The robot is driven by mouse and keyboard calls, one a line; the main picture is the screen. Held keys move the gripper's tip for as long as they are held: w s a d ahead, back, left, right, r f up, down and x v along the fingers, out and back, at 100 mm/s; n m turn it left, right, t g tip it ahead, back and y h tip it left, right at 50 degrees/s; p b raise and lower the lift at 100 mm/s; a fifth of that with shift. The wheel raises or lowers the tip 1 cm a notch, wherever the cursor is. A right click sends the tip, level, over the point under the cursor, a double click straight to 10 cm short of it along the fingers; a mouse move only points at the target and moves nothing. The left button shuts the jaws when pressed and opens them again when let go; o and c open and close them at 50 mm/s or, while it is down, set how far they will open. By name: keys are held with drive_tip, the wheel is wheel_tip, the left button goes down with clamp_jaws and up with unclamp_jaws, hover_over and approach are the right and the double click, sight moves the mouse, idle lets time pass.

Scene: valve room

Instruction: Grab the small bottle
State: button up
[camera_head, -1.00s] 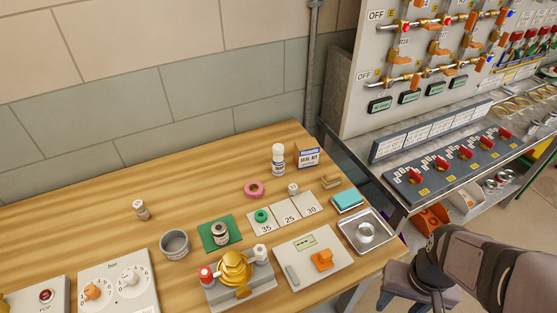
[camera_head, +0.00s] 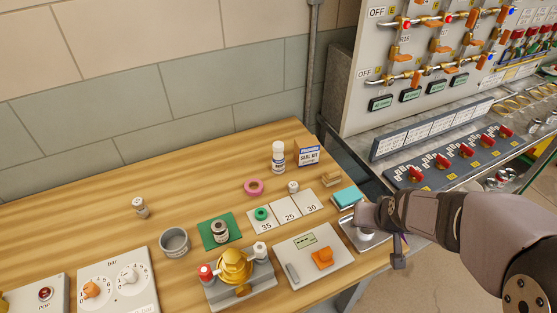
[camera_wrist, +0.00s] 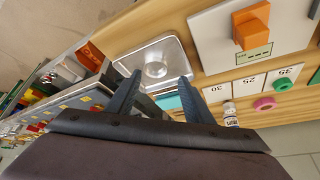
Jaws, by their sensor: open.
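The small bottle (camera_head: 278,158), white with a dark blue label, stands upright on the wooden table towards the back, left of the seal kit box. It also shows in the wrist view (camera_wrist: 230,116), right of my fingers and apart from them. My gripper (camera_wrist: 160,77) is open with nothing between its fingers. Its fingers point towards the metal tray, which lies beyond them in the wrist view. In the head view my arm reaches in from the right, and its end is over the table's right edge, well right of and nearer than the bottle.
The seal kit box (camera_head: 309,154) stands close right of the bottle. A pink ring (camera_head: 254,187), number cards (camera_head: 267,226) and a turquoise block (camera_head: 347,197) lie nearby. The metal tray (camera_wrist: 174,45) is under my gripper. A panel with an orange knob (camera_head: 323,258) lies left of it.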

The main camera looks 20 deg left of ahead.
sight(279, 147)
drive_tip(key=w+a+r+t, duration=0.1)
drive_tip(key=w+a, duration=0.2)
drive_tip(key=w+a+r+t+y, duration=0.1)
drive_tip(key=w+a, duration=0.2)
drive_tip(key=w+a+r+n+t+y, duration=0.1)
drive_tip(key=w+a, duration=0.2)
drive_tip(key=a, duration=0.1)
drive_tip(key=shift+r, duration=0.15)
drive_tip(key=w+a+r+n+t+y, duration=0.15)
drive_tip(key=w+a+r+t, duration=0.3)
drive_tip(key=a, duration=0.55)
drive_tip(key=shift+w+a+f+t+y+b, duration=0.3)
drive_tip(key=shift+a+f+t, duration=0.35)
drive_tip(key=shift+a, duration=0.8)
drive_tip(key=shift+w+a+f+t+y+b, duration=0.35)
drive_tip(key=shift+a+f+t, duration=0.3)
drive_tip(key=shift+a, duration=0.85)
drive_tip(key=shift+w+a+f+t+y+b, duration=0.2)
drive_tip(key=shift+a+f+t+y, duration=0.35)
drive_tip(key=shift+a, duration=0.9)
drive_tip(key=shift+w+f, duration=0.1)
drive_tip(key=shift+f, duration=0.1)
drive_tip(key=shift+f+p+x, duration=0.1)
drive_tip(key=shift+p+x, duration=0.5)
drive_tip(key=shift+x, duration=0.65)
drive_tip(key=shift+f+p+x, duration=0.15)
drive_tip(key=shift+p+x, duration=0.4)
drive_tip(key=shift+x, duration=0.65)
drive_tip(key=shift+a, duration=0.1)
clamp_jaws()
